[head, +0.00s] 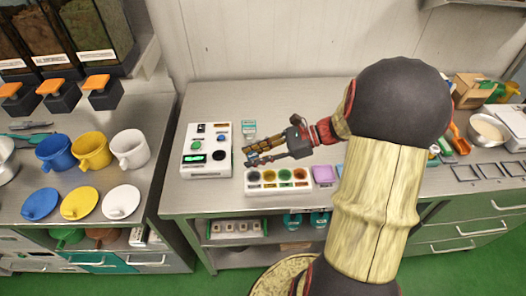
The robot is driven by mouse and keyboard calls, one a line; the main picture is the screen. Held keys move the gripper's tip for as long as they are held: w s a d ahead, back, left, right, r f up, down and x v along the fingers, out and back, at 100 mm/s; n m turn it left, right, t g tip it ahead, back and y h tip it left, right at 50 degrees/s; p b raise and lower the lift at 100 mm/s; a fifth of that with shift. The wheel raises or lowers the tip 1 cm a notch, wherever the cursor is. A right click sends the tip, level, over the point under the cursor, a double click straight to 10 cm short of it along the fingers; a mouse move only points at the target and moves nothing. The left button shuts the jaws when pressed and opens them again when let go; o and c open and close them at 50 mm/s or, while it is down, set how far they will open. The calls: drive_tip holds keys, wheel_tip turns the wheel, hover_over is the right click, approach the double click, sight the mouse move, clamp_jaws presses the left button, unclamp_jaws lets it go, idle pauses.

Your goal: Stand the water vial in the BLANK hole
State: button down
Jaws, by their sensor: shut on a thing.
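My gripper (253,153) is shut, reaching in from the right over the table between the white instrument and the tray of coloured wells. A small bluish thing shows at its fingertips, likely the water vial (252,159); it is mostly hidden by the fingers, and its tilt cannot be told. The white instrument (187,160) stands left of my gripper, with a green button, a lit green display, a black knob and dark spots on top. Its markings are too small to read, so I cannot tell which opening is the BLANK hole.
A white tray (250,191) with several coloured wells lies just in front of my gripper. A small teal-and-white item (249,128) stands behind it. A purple block (325,175) is to the right. The table's back left (225,100) is clear. Cups stand on the left counter.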

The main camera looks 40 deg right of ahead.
sight(254, 170)
drive_tip(key=shift+s+d+r, duration=0.1)
drive_tip(key=shift+s+r, duration=0.05)
drive_tip(key=shift+a+f, duration=0.2)
drive_tip(key=shift+f+b, duration=0.3)
drive_tip(key=shift+b, duration=0.2)
drive_tip(key=shift+f+b, duration=0.7)
drive_tip(key=shift+b, duration=0.05)
wheel_tip(254, 170, down, 3)
drive_tip(key=b, duration=0.3)
drive_tip(key=shift+f, duration=0.15)
drive_tip(key=shift+p, duration=0.9)
drive_tip(key=shift+f, duration=0.6)
idle(0.4)
drive_tip(key=c, duration=1.8)
unclamp_jaws()
drive_tip(key=shift+o, duration=0.2)
